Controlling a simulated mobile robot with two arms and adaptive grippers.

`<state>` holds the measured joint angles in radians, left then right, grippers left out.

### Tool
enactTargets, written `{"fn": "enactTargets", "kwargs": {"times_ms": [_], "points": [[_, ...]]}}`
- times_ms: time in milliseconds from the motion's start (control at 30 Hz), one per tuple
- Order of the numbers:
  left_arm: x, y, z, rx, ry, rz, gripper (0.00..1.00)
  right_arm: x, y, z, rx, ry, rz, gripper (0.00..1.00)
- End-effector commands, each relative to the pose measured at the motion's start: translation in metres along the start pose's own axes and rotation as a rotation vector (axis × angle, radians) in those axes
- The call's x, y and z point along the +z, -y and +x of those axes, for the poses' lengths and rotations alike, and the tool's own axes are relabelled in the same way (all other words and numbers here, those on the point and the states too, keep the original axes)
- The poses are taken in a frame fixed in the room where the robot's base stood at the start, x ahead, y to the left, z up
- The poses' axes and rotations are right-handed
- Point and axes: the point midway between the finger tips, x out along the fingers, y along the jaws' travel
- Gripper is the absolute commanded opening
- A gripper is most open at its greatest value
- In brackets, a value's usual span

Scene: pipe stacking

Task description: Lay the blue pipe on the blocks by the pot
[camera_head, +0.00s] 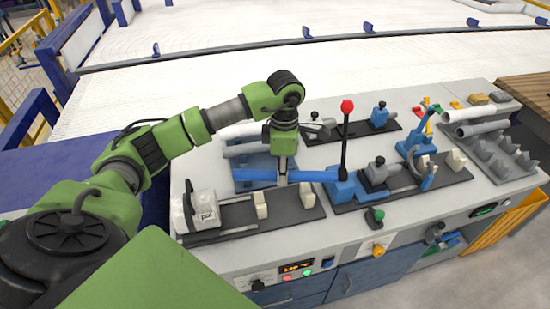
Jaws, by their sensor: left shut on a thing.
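The blue pipe (312,176) lies level, left to right, in the middle of the bench. My left gripper (282,180) points down and is shut on it near its middle; the fingertips are partly hidden. The pipe appears just behind two cream blocks, the left block (261,204) and the right block (307,195), which stand on a dark base plate (233,215). Its height above the bench is hard to tell. The white pot (196,211) stands at the left end of that plate. My right gripper is not in view.
Grey pipes (241,150) lie on a blue rack behind the blue pipe. A red-knobbed lever (346,107) rises close to the pipe's right end, beside a blue fixture (376,173). More grey pipes (481,112) lie at the right.

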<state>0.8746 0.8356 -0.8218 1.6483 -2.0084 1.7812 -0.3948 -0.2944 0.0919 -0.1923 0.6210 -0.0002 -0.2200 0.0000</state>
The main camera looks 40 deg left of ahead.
Motion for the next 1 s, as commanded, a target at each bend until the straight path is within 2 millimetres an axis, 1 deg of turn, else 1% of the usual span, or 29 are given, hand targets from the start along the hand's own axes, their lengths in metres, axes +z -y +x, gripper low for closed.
{"fn": "enactTargets", "kwargs": {"times_ms": [33,100,233,400,500,667,1000], "points": [[-0.007,-0.005,0.0,-0.004,-0.002,-0.089,0.0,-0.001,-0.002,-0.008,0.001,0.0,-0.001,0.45],[-0.014,-0.011,0.003,-0.002,-0.001,-0.187,0.0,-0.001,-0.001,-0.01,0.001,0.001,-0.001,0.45],[-0.019,-0.016,0.008,-0.001,0.001,-0.276,0.0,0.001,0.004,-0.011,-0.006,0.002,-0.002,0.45],[-0.019,-0.017,0.015,0.0,0.001,-0.286,0.0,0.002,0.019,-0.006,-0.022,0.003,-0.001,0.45],[-0.019,-0.016,0.023,0.0,0.001,-0.285,0.0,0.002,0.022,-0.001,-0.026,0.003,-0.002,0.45],[-0.019,-0.016,0.04,0.0,0.0,-0.284,0.0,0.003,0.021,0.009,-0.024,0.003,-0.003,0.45],[-0.019,-0.016,0.081,0.0,0.001,-0.282,0.0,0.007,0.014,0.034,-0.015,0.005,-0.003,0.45]]}}
